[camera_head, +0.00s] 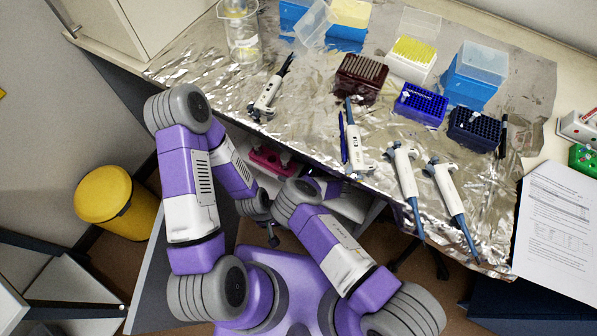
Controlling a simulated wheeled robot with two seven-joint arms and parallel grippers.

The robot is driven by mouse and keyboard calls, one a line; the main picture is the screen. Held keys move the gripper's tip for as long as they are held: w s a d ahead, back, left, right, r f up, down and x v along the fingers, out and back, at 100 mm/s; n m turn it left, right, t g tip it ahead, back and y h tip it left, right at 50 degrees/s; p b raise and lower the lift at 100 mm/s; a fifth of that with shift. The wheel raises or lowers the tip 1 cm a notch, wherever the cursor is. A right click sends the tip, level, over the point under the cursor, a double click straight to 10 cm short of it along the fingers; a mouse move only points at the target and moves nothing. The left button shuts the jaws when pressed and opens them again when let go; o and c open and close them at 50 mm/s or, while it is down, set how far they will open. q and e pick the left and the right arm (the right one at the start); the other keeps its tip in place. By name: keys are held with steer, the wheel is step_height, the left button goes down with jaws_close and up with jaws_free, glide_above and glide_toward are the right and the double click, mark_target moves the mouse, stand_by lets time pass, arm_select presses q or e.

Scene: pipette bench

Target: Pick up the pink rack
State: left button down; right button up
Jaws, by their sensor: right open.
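The pink rack (271,161) sits low, below the near edge of the bench, and only part of it shows beside my left forearm. My right gripper (272,235) is a small dark shape near the middle of the view. It is open and below the rack in the picture, apart from it. My right arm hides much around it. I cannot make out my left gripper; my left forearm comes down just left of the rack.
The foil-covered bench (310,110) overhangs the rack's space. It carries a pipette (408,175), several more pipettes, a dark red tip rack (361,78), a blue rack (420,104) and a glass beaker (240,32). A yellow bin (103,194) stands at left.

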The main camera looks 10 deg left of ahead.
arm_select(q)
steer(key=shift+f+b, duration=0.6)
steer(key=shift+f, duration=0.2)
arm_select(e)
steer(key=shift+x, duration=2.1)
steer(key=shift+c, duration=0.2)
steer(key=c, duration=1.1)
steer(key=shift+s+a, duration=0.25)
steer(key=shift+s, duration=0.25)
steer(key=shift+s+a, duration=0.25)
steer(key=shift+s, duration=0.25)
steer(key=o, duration=1.2)
arm_select(q)
steer(key=shift+s+r, duration=0.2)
steer(key=shift+s, duration=0.2)
arm_select(e)
steer(key=p+v, duration=0.3)
steer(key=v, duration=0.3)
steer(key=shift+d+r, duration=0.15)
steer(key=shift+d, duration=0.1)
arm_select(q)
steer(key=shift+r, duration=1.45)
arm_select(e)
steer(key=shift+s+d+r, duration=0.1)
steer(key=shift+s+d, duration=0.1)
steer(key=shift+d, duration=0.25)
